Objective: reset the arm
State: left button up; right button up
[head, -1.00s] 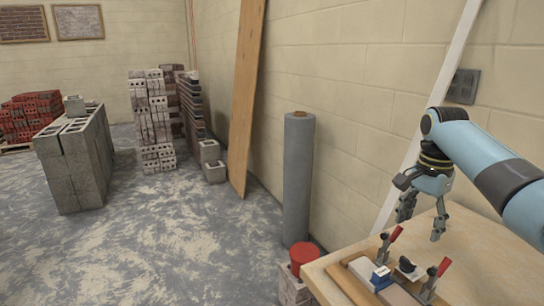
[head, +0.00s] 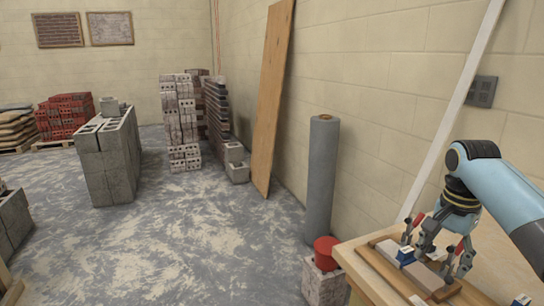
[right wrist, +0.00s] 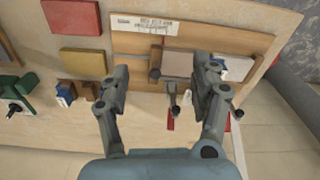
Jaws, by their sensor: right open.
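My right gripper (head: 443,254) hangs from the blue arm over the wooden workbench (head: 492,280) at the lower right of the head view. Its fingers point down, close over the board with red-handled clamps (head: 412,276). In the right wrist view my right gripper (right wrist: 163,92) is open, with its fingers spread apart. A grey block (right wrist: 182,64) and a clamp show in and beyond the gap; nothing is held. Whether the fingers touch the board or clamps I cannot tell. My left gripper is in neither view.
A red tub (head: 326,250) sits on a brick stack (head: 323,284) beside the bench. A grey roll (head: 321,180) and a leaning plank (head: 272,100) stand by the wall. Grey blocks (head: 107,160) stand at left. The middle floor is open. A yellow block (right wrist: 82,62) lies on the bench.

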jog(key=s+a+f+n+t, duration=0.1)
jog(key=s+a+f+n, duration=0.15)
jog(key=s, duration=0.55)
jog(key=s+a+f+n+t, duration=0.1)
jog(key=s+a+f+n, duration=0.2)
jog(key=s, duration=0.5)
jog(key=s+a+r+n+t, duration=0.1)
jog(key=s+r+n, duration=0.3)
jog(key=s, duration=0.4)
jog(key=s+a+r+n, duration=0.1)
jog(key=s+r+n, duration=0.2)
jog(key=s, duration=0.5)
notch_tip(320, 180, down, 37)
jog(key=s+d+g+b, duration=0.1)
jog(key=s+d+b, duration=0.15)
jog(key=b, duration=0.65)
pick_arm(q)
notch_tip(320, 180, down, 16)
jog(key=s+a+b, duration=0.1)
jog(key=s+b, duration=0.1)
jog(key=b, duration=0.4)
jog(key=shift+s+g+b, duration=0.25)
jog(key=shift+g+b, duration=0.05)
pick_arm(e)
jog(key=s+f+g, duration=0.1)
jog(key=s+f, duration=1.7)
jog(key=f, duration=0.3)
jog(key=shift+d, duration=0.3)
